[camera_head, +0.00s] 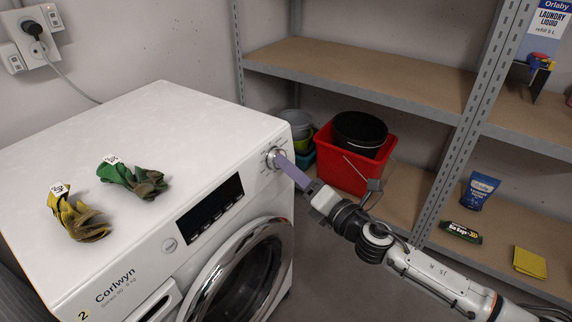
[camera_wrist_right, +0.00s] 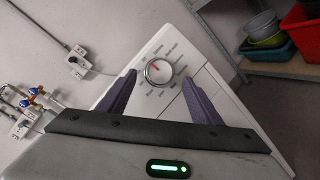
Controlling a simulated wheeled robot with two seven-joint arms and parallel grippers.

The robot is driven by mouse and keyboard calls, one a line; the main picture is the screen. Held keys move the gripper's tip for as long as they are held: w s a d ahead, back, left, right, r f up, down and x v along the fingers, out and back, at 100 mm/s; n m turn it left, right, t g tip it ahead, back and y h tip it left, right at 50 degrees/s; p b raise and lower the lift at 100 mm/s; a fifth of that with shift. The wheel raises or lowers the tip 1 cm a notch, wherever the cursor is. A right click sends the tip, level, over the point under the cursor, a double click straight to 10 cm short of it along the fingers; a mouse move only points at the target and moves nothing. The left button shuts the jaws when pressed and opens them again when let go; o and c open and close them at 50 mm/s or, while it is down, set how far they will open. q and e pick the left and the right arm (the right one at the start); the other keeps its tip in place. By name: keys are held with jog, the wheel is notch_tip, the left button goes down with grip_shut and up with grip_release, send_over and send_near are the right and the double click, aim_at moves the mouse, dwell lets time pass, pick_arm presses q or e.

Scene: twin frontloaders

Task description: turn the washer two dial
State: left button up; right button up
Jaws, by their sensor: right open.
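The washer two (camera_head: 150,215) is white, with "Corlwyn" and a yellow "2" on its front. Its round dial (camera_head: 273,157) sits at the right end of the front panel, partly behind my right gripper (camera_head: 283,168). In the right wrist view the dial (camera_wrist_right: 158,72) shows whole, with a red mark near its top and printed labels around it. My right gripper (camera_wrist_right: 160,97) is open, its two purple fingers either side of and short of the dial in that view. I cannot tell whether a finger touches it. My left gripper is out of view.
Green gloves (camera_head: 133,177) and yellow gloves (camera_head: 77,215) lie on the washer top. A red crate (camera_head: 345,172) with a black pot stands on the lower shelf. The metal shelving (camera_head: 390,90) runs behind my right arm. A wall socket (camera_head: 38,38) with a plug is at the upper left.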

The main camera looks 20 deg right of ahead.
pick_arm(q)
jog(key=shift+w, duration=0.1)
pick_arm(e)
jog(key=x, duration=0.3)
jog(key=shift+w+a, duration=0.1)
jog(key=c, duration=1.1)
pick_arm(q)
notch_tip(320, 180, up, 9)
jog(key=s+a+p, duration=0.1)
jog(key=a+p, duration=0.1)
jog(key=p, duration=1.1)
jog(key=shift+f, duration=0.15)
pick_arm(e)
jog(key=shift+o, duration=0.2)
jog(key=m, duration=0.2)
jog(key=m+g+h, duration=0.1)
jog(key=m, duration=0.1)
jog(key=m+g, duration=0.1)
jog(key=m, duration=0.2)
jog(key=shift+r, duration=0.3)
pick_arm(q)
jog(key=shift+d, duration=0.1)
pick_arm(e)
jog(key=shift+h, duration=0.3)
